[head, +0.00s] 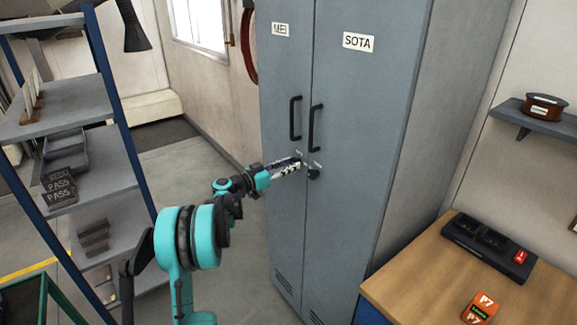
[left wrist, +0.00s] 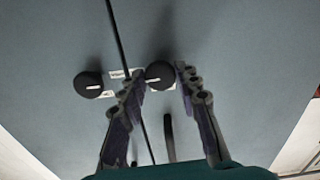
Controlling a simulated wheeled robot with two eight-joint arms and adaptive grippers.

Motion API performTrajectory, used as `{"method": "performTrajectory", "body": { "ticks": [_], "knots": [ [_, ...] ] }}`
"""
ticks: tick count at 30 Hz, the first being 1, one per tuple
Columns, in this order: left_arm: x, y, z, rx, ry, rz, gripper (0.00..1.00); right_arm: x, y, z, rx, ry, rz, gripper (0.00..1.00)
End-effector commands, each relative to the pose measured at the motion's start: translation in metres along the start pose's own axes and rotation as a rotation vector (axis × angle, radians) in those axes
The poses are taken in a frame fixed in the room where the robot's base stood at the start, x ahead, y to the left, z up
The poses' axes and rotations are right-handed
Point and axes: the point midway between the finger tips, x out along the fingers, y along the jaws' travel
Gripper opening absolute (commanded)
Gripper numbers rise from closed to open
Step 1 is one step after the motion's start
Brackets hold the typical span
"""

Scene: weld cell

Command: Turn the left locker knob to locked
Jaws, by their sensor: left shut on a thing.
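The grey double locker has a left door (head: 283,80) labelled MEI and a right door (head: 365,100) labelled SOTA. My left gripper (head: 297,162) reaches the left door below its handle and hides the left knob in the head view. In the left wrist view, my left gripper (left wrist: 160,72) has its fingers on both sides of the round black left knob (left wrist: 160,76), shut on it. The right door's black knob (head: 313,174) is free beside it; it also shows in the left wrist view (left wrist: 88,84). My right gripper is not in view.
Black bar handles (head: 296,118) (head: 316,128) stand out above the knobs. A shelf rack (head: 70,125) with trays is at left. A wooden bench (head: 420,282) with a charger (head: 490,246) is at right. The floor between rack and locker is clear.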

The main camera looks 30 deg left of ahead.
Motion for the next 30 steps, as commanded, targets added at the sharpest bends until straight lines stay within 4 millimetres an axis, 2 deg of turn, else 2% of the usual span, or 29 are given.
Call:
{"method": "performTrajectory", "body": {
  "ticks": [30],
  "knots": [
    [0.0001, 0.0011, -0.0013, -0.913, 0.001, -0.001, 0.03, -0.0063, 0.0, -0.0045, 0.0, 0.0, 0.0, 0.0]
  ]
}}
